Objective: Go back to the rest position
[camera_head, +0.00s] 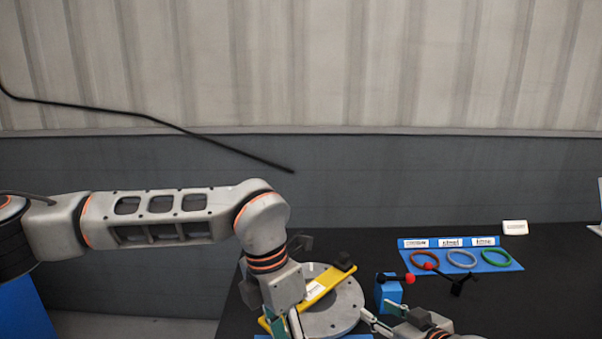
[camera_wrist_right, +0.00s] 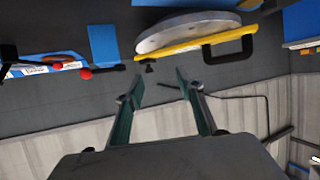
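My right gripper (camera_head: 376,312) comes in from the lower right of the head view, just right of a round grey flanged disc (camera_head: 346,309). In the right wrist view its two fingers (camera_wrist_right: 160,82) are spread apart with nothing between them. My left arm reaches in from the left and bends down over the disc. My left gripper (camera_head: 285,325) is at the bottom edge, its fingertips cut off or hidden. A yellow bar with a black handle (camera_head: 325,287) lies across the disc; it also shows in the right wrist view (camera_wrist_right: 185,48).
A blue block (camera_head: 388,293) stands right of the disc, with a red-tipped black tool by it. Behind, a blue tray (camera_head: 505,262) holds brown, grey and green rings. A small white card (camera_head: 515,227) lies beyond. The black table (camera_head: 540,300) is clear at right.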

